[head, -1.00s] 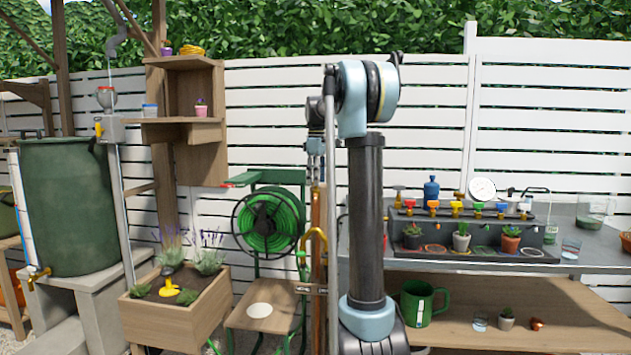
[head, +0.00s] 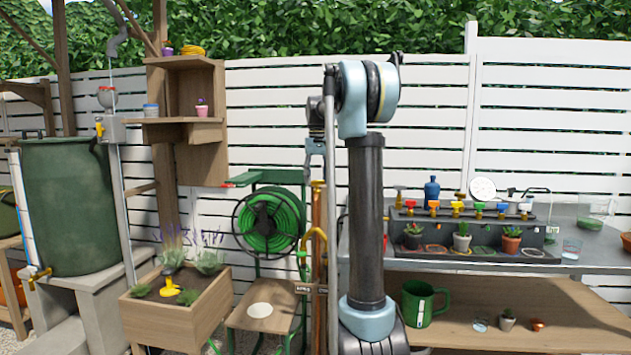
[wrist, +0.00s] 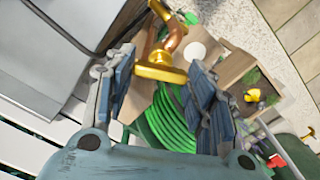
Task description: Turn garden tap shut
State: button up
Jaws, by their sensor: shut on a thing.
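The brass garden tap (head: 316,236) is on a wooden post left of my arm in the head view, with its curved spout turned left and its brass top (head: 318,184) just below my gripper. In the wrist view its brass handle (wrist: 160,72) lies crosswise between my two fingers, and a copper pipe part shows beyond it. My gripper (wrist: 160,68) is shut on the handle; in the head view my gripper (head: 315,165) shows narrow and edge-on. I cannot tell whether water runs from the spout.
A green hose reel (head: 268,222) stands close to the left of the tap. A wooden stool with a white disc (head: 260,310) is below it. A planter (head: 175,315) stands further left. A metal bench (head: 590,240) with small pots is on the right. A white fence runs behind.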

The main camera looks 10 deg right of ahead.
jog(key=m, duration=0.5)
jog(key=shift+m, duration=0.3)
dwell(0.4)
jog(key=o, duration=1.1)
jog(key=shift+c, duration=0.2)
notch_tip(320, 180, up, 12)
jog(key=shift+f, duration=0.15)
